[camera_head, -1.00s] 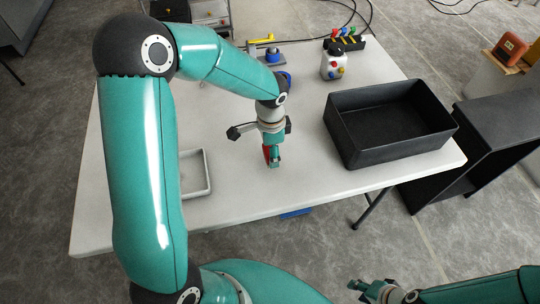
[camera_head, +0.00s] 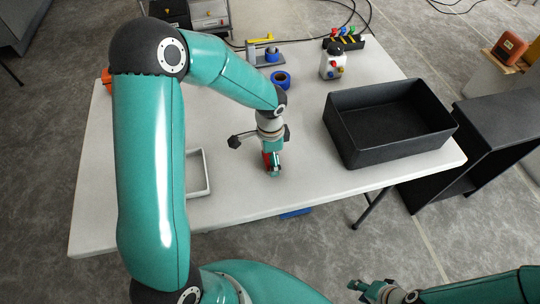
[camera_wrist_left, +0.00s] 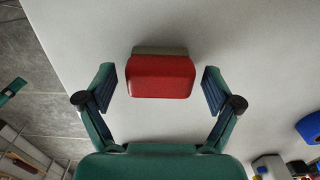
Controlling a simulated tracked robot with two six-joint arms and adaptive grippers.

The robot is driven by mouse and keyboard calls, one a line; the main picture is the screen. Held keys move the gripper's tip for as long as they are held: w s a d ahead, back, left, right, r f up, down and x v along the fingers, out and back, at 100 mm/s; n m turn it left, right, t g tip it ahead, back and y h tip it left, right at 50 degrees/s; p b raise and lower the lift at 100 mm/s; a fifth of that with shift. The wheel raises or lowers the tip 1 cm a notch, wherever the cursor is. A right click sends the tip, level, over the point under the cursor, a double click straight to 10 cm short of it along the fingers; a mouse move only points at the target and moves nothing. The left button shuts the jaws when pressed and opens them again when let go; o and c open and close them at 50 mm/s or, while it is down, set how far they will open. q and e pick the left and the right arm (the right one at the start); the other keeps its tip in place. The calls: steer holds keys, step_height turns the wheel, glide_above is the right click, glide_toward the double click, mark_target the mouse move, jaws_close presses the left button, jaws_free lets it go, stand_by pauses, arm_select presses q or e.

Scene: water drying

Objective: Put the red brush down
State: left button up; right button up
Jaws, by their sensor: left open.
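The red brush (camera_wrist_left: 160,78) lies on the white table between the two spread fingers of my left gripper (camera_wrist_left: 160,90) in the left wrist view, with a gap on each side. A grey-brown strip shows along its far edge. In the head view my left gripper (camera_head: 272,170) is low over the table, and only a bit of the red brush (camera_head: 266,158) shows beside its fingers. My right gripper (camera_head: 375,291) is at the bottom edge, away from the table; its finger opening is unclear.
A black open bin (camera_head: 345,142) stands to the right on the table. A pale shallow tray (camera_head: 208,175) is to the left, partly behind my left arm.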

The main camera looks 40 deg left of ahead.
arm_select(q)
steer(key=shift+r, duration=0.2)
step_height(320, 180, up, 12)
steer(key=shift+p, duration=0.3)
stand_by(0.5)
